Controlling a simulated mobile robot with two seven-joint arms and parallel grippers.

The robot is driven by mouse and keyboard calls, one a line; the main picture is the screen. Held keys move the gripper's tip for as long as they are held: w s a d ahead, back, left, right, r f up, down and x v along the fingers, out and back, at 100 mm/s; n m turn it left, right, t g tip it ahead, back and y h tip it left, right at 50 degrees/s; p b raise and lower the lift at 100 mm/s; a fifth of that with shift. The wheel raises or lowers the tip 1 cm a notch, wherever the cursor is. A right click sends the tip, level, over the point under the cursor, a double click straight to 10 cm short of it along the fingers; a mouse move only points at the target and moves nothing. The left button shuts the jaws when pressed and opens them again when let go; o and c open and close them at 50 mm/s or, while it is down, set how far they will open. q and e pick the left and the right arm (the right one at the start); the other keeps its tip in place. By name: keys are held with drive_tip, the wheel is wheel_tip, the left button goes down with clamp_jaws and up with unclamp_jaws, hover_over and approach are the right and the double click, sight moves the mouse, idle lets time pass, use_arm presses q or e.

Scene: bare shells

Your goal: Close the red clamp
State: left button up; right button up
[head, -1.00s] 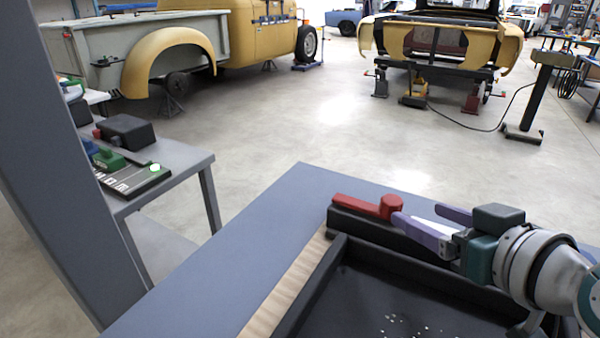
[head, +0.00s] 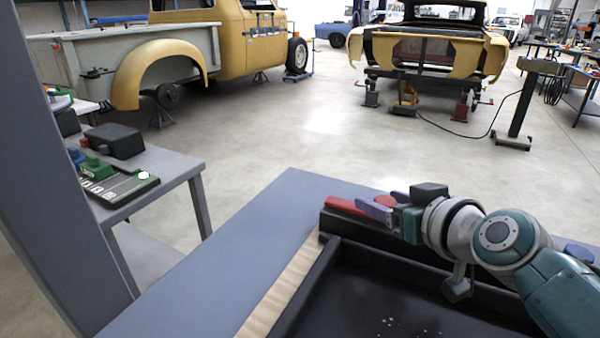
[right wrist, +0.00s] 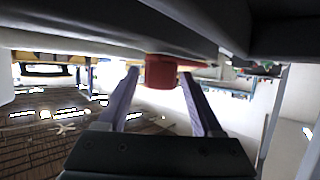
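The red clamp (head: 345,206) lies on the black raised edge of a tray on the grey table. It has a flat red arm pointing left and a round knob, partly hidden behind my fingers. My right gripper (head: 376,202) comes from the right with its purple fingers apart, one on each side of the knob. In the right wrist view the red knob (right wrist: 160,72) shows between the open fingertips, with a small gap on either side. Whether the arm is fully down is hard to tell. My left gripper is in no view.
The black tray (head: 290,298) fills the table's front right, with small bright bits inside. The grey tabletop (head: 240,235) is bare on the left. A side table (head: 180,168) with a black box (head: 115,141) stands left. Open floor lies behind.

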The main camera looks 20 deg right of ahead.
clamp_jaws()
idle(0.3)
idle(0.9)
